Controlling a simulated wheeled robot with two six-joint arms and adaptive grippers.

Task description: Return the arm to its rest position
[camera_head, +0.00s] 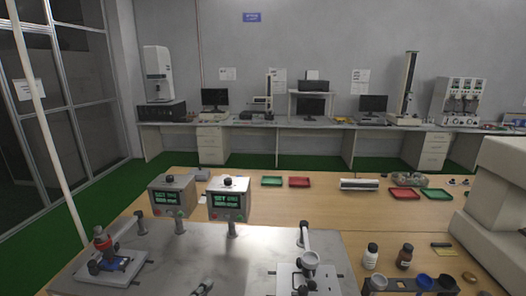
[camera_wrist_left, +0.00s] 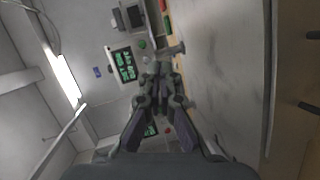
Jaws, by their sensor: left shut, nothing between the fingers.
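My left gripper (camera_head: 203,287) shows only as a small dark-grey piece at the bottom edge of the head view, over the grey metal worktop (camera_head: 180,262). In the left wrist view my left gripper (camera_wrist_left: 161,72) is shut with its fingertips together and nothing between them. That view is turned on its side, and the grey worktop (camera_wrist_left: 225,75) lies to the right of the fingers. A control box with a green display (camera_wrist_left: 123,65) shows beyond the fingers. The rest of my left arm is out of the head view. My right gripper is not in view.
Two display boxes, a left one (camera_head: 173,196) and a right one (camera_head: 228,199), stand at the worktop's back. A red-and-blue device (camera_head: 104,243) is at left, a white fixture with a lever (camera_head: 306,270) at right. Bottles (camera_head: 405,256) and a large beige machine (camera_head: 498,215) are further right.

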